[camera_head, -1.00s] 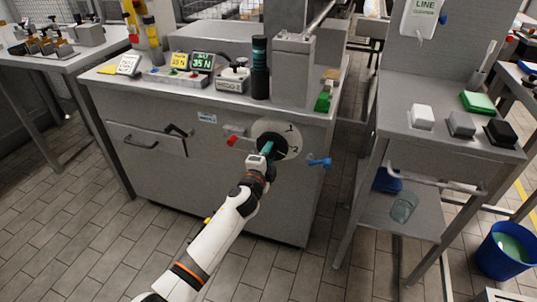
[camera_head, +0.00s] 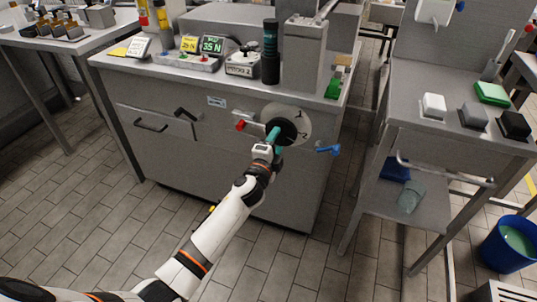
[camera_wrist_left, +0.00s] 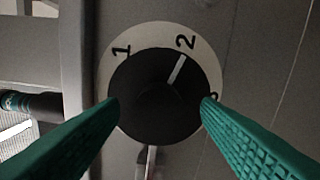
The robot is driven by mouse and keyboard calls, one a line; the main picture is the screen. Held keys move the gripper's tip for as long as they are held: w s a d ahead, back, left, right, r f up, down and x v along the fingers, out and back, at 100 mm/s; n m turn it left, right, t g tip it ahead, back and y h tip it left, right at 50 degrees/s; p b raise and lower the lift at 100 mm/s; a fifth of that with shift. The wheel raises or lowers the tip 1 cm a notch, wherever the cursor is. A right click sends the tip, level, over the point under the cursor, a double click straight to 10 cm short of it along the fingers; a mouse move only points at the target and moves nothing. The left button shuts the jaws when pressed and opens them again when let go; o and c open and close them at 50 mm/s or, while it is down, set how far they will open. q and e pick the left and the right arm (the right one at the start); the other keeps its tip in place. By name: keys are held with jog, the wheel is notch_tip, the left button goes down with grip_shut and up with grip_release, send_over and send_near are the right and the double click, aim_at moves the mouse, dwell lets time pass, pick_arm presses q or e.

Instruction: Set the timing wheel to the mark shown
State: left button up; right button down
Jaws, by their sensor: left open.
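The timing wheel is a round black knob (camera_head: 289,130) on a pale dial plate (camera_head: 301,114) on the cabinet front. In the left wrist view the knob (camera_wrist_left: 150,100) has a white pointer line directed at the 2. The plate (camera_wrist_left: 205,62) carries 1, 2 and a partly hidden 3. My left gripper (camera_head: 273,136) is in front of the knob. In the left wrist view its teal fingers (camera_wrist_left: 160,104) are open, one tip on each side of the knob's lower half. I cannot tell whether they touch it. My right gripper is not in view.
A red handle (camera_head: 240,125) and a blue handle (camera_head: 328,150) stick out beside the dial. On the cabinet top stand small displays (camera_head: 212,45), a small box with a plate apparently ending in 2 (camera_head: 243,70), and a dark cylinder (camera_head: 271,58).

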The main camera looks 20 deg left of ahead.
pick_arm(q)
jog(key=s+p, duration=0.1)
jog(key=s, duration=0.9)
jog(key=shift+s+a, duration=0.15)
jog(key=shift+s, duration=0.1)
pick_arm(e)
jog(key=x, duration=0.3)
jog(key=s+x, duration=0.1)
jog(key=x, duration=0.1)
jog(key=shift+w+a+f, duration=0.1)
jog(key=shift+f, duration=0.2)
